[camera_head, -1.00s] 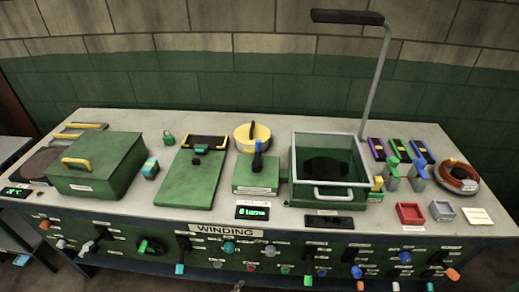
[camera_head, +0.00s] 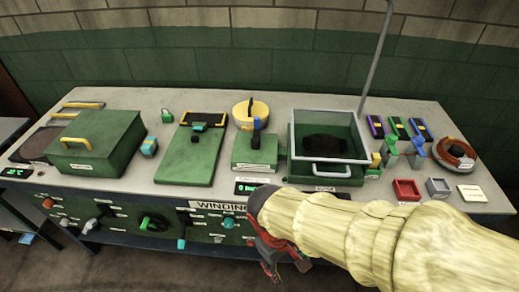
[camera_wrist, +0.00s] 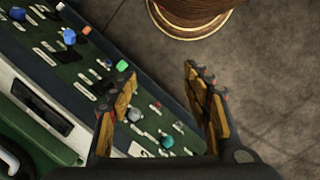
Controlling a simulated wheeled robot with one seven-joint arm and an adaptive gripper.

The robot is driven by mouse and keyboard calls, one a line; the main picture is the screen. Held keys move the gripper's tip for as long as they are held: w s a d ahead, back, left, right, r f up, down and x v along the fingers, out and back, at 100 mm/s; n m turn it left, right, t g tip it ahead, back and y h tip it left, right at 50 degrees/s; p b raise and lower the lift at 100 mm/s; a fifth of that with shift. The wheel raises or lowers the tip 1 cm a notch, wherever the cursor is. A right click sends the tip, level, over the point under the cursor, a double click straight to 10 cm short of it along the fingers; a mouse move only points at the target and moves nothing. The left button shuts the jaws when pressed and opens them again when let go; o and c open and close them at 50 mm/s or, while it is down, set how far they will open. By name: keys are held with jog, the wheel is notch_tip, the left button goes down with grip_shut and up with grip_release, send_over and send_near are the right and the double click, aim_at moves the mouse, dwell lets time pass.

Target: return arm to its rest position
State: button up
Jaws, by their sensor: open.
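My arm, in a pale ribbed sleeve (camera_head: 350,228), reaches in from the lower right of the head view. My gripper (camera_head: 278,262) is at its left end, in front of the bench's front panel. In the wrist view my gripper (camera_wrist: 160,78) has its two fingers well apart, with yellow-brown pads and nothing between them. Beyond the fingers, that view shows the control panel and the floor. The arm hides part of the front panel's right half and part of the WINDING sign (camera_head: 217,205).
The bench top (camera_head: 235,100) carries a green lidded box (camera_head: 95,145), a grey-rimmed green bin (camera_head: 330,137), a red tray (camera_head: 405,190) and an orange coil (camera_head: 455,153). Knobs and levers stick out of the front panel. A brown spool (camera_wrist: 195,15) stands on open floor (camera_wrist: 275,70).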

jog(key=d+r+m+t+y, duration=0.1)
jog(key=d+r+m+t, duration=0.2)
jog(key=d+r, duration=0.3)
jog(key=d+r+m+t+y, duration=0.1)
jog(key=d+r+m, duration=0.4)
jog(key=r, duration=0.6)
jog(key=shift+w+d+t, duration=0.45)
jog(key=shift+d+t, duration=0.3)
jog(key=shift+t, duration=0.15)
dwell(0.3)
